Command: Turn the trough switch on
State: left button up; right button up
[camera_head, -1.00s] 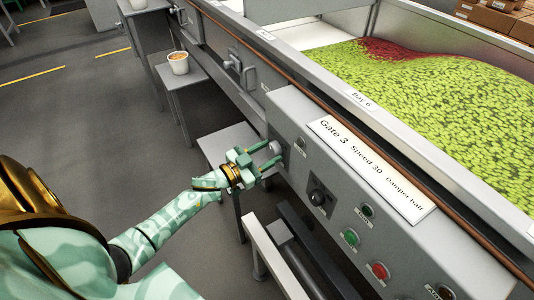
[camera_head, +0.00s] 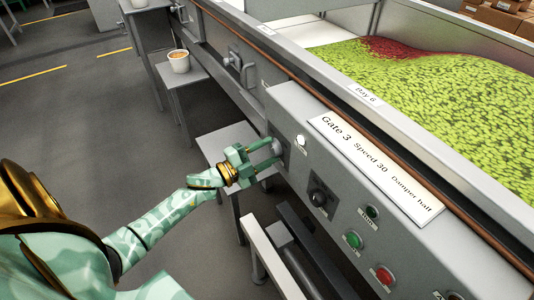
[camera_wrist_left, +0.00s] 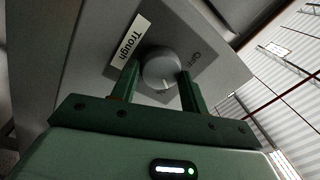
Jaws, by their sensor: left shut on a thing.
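The trough switch is a round grey knob (camera_wrist_left: 162,68) on the grey control box, beside a white label reading "Trough" in the left wrist view. Dark lettering, apparently "OFF", shows to the upper right of the knob. The knob (camera_head: 274,146) also shows at the box's left end in the head view. My left gripper (camera_head: 276,151) is shut on it, one green finger on each side; its fingers also flank the knob in the left wrist view (camera_wrist_left: 157,76). A small round lamp (camera_head: 301,141) right of the knob looks bright white. My right gripper is not in view.
The control box carries a black knob (camera_head: 320,197), a green button (camera_head: 353,241), a red button (camera_head: 384,274) and a sign (camera_head: 375,165) reading "Gate 3, Speed 30, Damper half". A trough of green candy (camera_head: 440,110) lies behind. A grey stand (camera_head: 230,138) is below the gripper.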

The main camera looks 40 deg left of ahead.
pick_arm(q)
jog(key=shift+f+m+b, duration=0.15)
jog(key=shift+m+b, duration=0.15)
jog(key=shift+m, duration=1)
jog(key=shift+h, duration=0.3)
jog(key=shift+m, duration=0.3)
jog(key=o, duration=1)
jog(key=shift+s, duration=0.1)
jog(key=p+v, duration=0.2)
jog(key=v, duration=1.4)
jog(key=shift+a, duration=0.1)
